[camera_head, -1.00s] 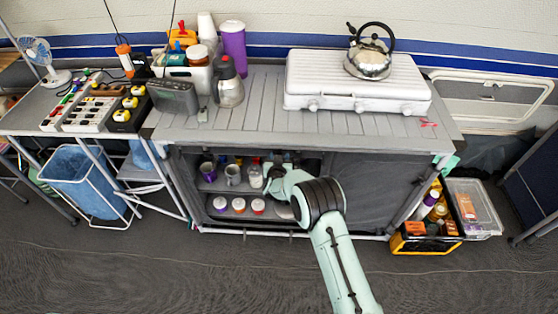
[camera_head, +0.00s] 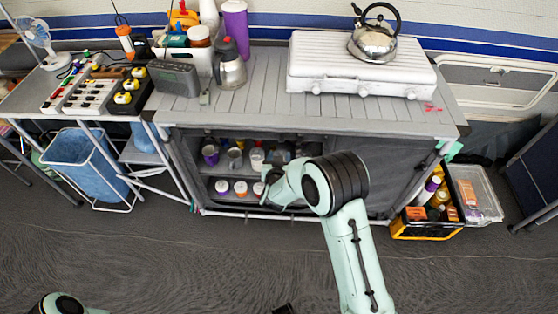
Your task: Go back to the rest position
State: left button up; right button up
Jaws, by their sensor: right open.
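My right arm comes in from the bottom right, pale green with a black ribbed joint. Its right gripper (camera_head: 267,180) is at the front of the open left half of the cabinet (camera_head: 215,211), by the shelf edge. It is open, with nothing seen between its fingers, though the wrist partly hides it. A pale green piece of my left arm shows at the bottom left corner. A small dark tip shows at the bottom edge, perhaps of my left gripper; its jaws cannot be made out.
Cups (camera_head: 210,154) and a bottle (camera_head: 257,158) stand on the upper shelf, white-lidded jars (camera_head: 240,187) below. A kettle (camera_head: 373,45) sits on the white stove (camera_head: 330,75) on the counter. A black-yellow crate (camera_head: 426,231) is on the floor at right. The front floor is open.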

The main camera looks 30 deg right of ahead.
jog(key=shift+v, duration=0.75)
jog(key=s+a+f+n+g+y+p, duration=0.1)
jog(key=s+a+f+g+y, duration=0.2)
jog(key=s+f, duration=0.55)
jog(key=s+a+f+n+g+y+p, duration=0.1)
jog(key=s+a+f+g+y+p, duration=0.15)
jog(key=s+f, duration=0.55)
pick_arm(q)
jog(key=r, duration=0.1)
jog(key=w+r+p, duration=0.1)
jog(key=r, duration=0.1)
jog(key=w+r, duration=0.1)
jog(key=r, duration=0.1)
jog(key=shift+w+r, duration=0.15)
jog(key=shift+r, duration=0.1)
pick_arm(e)
jog(key=s+a+f+g+y, duration=0.1)
jog(key=s+a+g+y, duration=0.1)
jog(key=s, duration=0.8)
jog(key=s+a+f+g+y, duration=0.2)
jog(key=s+a+g, duration=0.3)
jog(key=s, duration=0.5)
jog(key=a+y, duration=0.1)
jog(key=a, duration=0.1)
jog(key=shift+a+f, duration=0.25)
jog(key=shift+a, duration=0.1)
